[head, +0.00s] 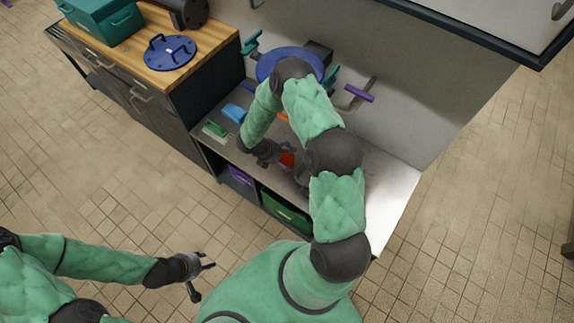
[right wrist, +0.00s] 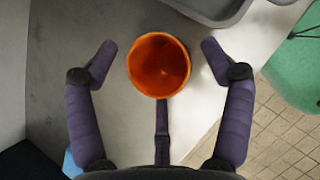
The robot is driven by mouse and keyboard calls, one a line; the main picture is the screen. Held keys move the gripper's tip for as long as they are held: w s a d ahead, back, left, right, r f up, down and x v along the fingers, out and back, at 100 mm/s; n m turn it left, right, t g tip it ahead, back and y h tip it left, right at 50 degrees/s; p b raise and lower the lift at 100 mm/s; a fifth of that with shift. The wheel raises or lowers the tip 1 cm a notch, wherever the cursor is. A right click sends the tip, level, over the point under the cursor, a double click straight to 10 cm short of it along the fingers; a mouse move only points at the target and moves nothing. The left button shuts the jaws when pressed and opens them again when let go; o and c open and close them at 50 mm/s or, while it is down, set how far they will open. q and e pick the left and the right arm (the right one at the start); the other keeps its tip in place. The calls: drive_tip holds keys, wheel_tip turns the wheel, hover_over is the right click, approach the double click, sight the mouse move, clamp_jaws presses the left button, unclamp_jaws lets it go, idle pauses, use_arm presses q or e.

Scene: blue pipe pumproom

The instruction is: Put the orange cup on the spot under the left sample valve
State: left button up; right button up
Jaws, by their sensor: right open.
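The orange cup (head: 287,159) stands on the grey steel bench and is partly hidden by my right arm in the head view. In the right wrist view I look down into the open cup (right wrist: 158,65). My right gripper (right wrist: 158,48) is open, with one finger on each side of the cup and a gap on both sides. It also shows in the head view (head: 279,152). My left gripper (head: 203,280) is open and empty over the floor. Teal handles (head: 250,43) and a purple handle (head: 358,92) show at the back wall. The spot under the left sample valve cannot be made out.
A blue item (head: 234,112) and a green item (head: 215,130) lie at the bench's left end. A grey tray (right wrist: 232,12) is close to the cup. A wooden-topped cabinet (head: 205,37) stands to the left. The bench's right end is clear.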

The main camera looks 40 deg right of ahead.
drive_tip(key=shift+s+d+f, duration=0.1)
drive_tip(key=shift+d+f, duration=0.15)
drive_tip(key=shift+f, duration=0.2)
drive_tip(key=c, duration=1.1)
drive_tip(key=shift+r, duration=0.1)
